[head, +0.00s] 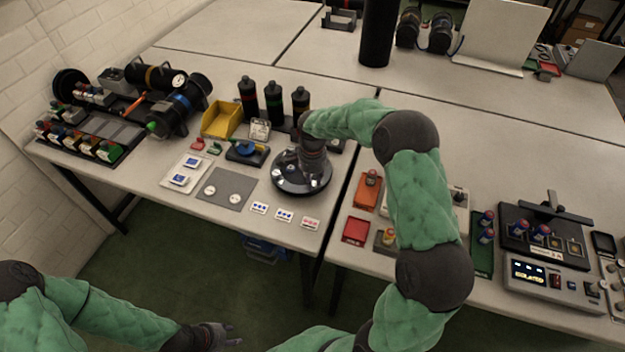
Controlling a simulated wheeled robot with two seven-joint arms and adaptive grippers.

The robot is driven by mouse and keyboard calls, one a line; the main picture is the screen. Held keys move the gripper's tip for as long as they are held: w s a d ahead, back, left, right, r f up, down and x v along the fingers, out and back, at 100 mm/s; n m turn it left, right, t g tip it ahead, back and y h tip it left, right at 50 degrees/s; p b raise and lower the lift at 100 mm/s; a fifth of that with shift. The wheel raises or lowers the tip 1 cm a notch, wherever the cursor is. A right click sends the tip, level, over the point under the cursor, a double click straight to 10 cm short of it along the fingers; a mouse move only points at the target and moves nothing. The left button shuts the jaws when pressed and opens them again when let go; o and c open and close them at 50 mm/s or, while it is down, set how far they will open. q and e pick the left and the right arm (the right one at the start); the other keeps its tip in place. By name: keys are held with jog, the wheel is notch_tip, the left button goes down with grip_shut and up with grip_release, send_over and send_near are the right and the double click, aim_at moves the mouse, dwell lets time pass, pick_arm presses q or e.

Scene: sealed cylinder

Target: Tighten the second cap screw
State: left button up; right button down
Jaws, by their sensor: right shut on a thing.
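A round dark fixture (318,188) with small light fittings on its top stands near the front edge of the left table. My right gripper (297,172) reaches down over it, fingers pointing at its top. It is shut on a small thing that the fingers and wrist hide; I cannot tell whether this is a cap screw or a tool. The screws themselves are too small or hidden to make out. My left gripper (232,337) is low at the bottom of the view, away from the tables, fingers apart and empty.
Left of the fixture lie a grey mat (226,190) with round white discs, a blue part on a black block (246,152) and a yellow bin (222,119). Dark bottles (273,103) stand behind. Small cards (284,215) lie in front. A red tray (356,230) and a control box (545,278) are right.

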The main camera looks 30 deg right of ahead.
jog(key=shift+w+d+r, duration=0.15)
jog(key=shift+w+r, duration=0.1)
jog(key=shift+r, duration=0.1)
dwell(0.4)
jog(key=c, duration=1.2)
grip_release()
jog(key=shift+o, duration=0.9)
jog(key=shift+s+f, duration=0.15)
notch_tip(320, 180, up, 12)
